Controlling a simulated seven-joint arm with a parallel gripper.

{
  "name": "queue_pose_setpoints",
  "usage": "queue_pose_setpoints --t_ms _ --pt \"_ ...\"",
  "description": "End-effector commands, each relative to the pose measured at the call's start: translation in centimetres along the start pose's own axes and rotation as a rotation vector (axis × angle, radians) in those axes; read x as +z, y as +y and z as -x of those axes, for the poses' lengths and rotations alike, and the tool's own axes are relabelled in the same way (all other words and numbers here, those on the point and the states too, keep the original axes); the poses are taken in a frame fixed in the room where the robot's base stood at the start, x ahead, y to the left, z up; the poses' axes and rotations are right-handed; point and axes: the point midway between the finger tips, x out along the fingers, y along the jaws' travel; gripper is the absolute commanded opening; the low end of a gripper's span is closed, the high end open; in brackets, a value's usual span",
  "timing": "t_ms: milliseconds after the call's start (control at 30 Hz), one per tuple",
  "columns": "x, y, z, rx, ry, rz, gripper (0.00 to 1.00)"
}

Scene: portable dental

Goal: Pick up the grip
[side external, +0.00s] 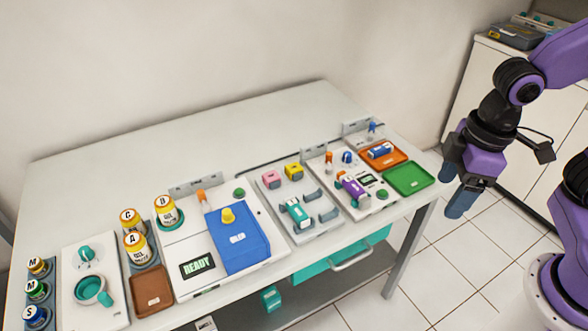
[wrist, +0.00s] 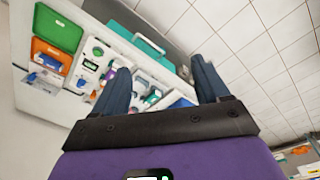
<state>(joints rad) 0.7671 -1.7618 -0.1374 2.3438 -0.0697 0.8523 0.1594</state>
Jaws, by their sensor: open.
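Several handheld pieces could be the grip, and I cannot tell which one it is. A teal and white piece (side external: 297,212) lies in a grey cradle tray. A purple and white piece (side external: 353,188) lies on the white panel to its right. A blue and white piece (side external: 380,150) lies in the orange tray (side external: 398,163). My gripper (side external: 455,190) is open and empty, off the table's right end and apart from all of them. In the wrist view my gripper's two fingers (wrist: 162,82) are spread, with the table's pieces small beyond them.
A green tray (side external: 409,179) sits at the table's right end, nearest my gripper. A blue pad (side external: 237,240) and a READY display (side external: 198,265) are mid-table. Yellow-capped bottles (side external: 165,209) and a brown tray (side external: 152,291) stand left. The table's back strip is clear.

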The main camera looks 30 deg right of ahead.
Motion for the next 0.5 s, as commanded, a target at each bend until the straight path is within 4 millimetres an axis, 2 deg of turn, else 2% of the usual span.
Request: queue_pose_setpoints --t_ms 33,200,500 --pt "-2.5 0.9 -0.4 0.015 0.012 -0.063 0.74" --pt "-9.7 4.3 -1.6 0.063 0.069 -0.267 0.74" --pt "-20.5 12.0 -5.2 0.132 0.176 -0.614 0.74"
